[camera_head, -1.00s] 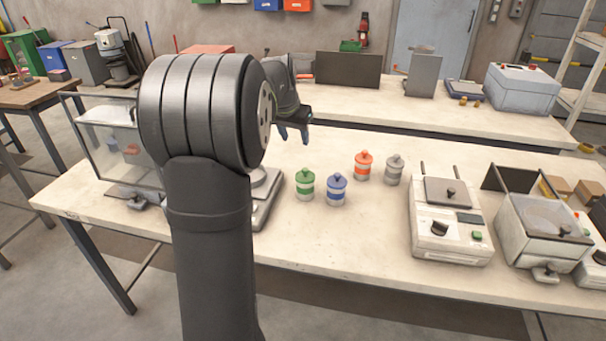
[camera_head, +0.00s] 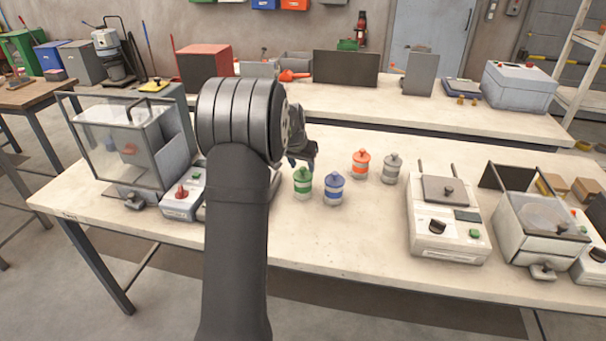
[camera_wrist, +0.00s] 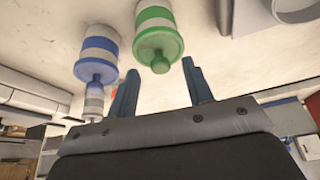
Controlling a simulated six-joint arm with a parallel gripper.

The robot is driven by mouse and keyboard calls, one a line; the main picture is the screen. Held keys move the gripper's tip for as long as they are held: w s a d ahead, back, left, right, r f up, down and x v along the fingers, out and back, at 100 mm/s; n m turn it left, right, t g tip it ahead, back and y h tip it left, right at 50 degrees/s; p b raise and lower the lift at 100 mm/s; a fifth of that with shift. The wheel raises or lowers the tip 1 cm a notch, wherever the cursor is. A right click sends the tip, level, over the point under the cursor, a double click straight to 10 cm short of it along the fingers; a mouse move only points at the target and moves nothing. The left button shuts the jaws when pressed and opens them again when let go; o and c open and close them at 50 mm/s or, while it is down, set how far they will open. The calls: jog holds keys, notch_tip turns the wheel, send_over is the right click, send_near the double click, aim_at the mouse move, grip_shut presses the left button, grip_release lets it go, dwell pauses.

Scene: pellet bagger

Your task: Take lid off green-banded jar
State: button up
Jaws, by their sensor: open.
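The green-banded jar (camera_head: 303,184) stands upright on the bench with its green knobbed lid (camera_head: 303,173) on. In the wrist view the jar (camera_wrist: 155,18) and its lid (camera_wrist: 158,45) show at the upper middle, beyond the fingertips. My gripper (camera_head: 303,163) is just above and behind this jar in the head view. Its two blue-grey fingers are apart in the wrist view (camera_wrist: 160,72), with the lid's knob in line with the gap between them. Nothing is held.
A blue-banded jar (camera_head: 334,190) stands close to the right of the green one. An orange-banded jar (camera_head: 361,164) and a grey jar (camera_head: 391,169) stand farther right. A device with a black knob (camera_head: 437,227) is right of them. The bench front is clear.

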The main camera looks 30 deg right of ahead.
jog(key=shift+w+d+f, duration=0.2)
jog(key=shift+d+f, duration=0.05)
jog(key=shift+f, duration=0.35)
jog(key=shift+c, duration=0.5)
grip_shut()
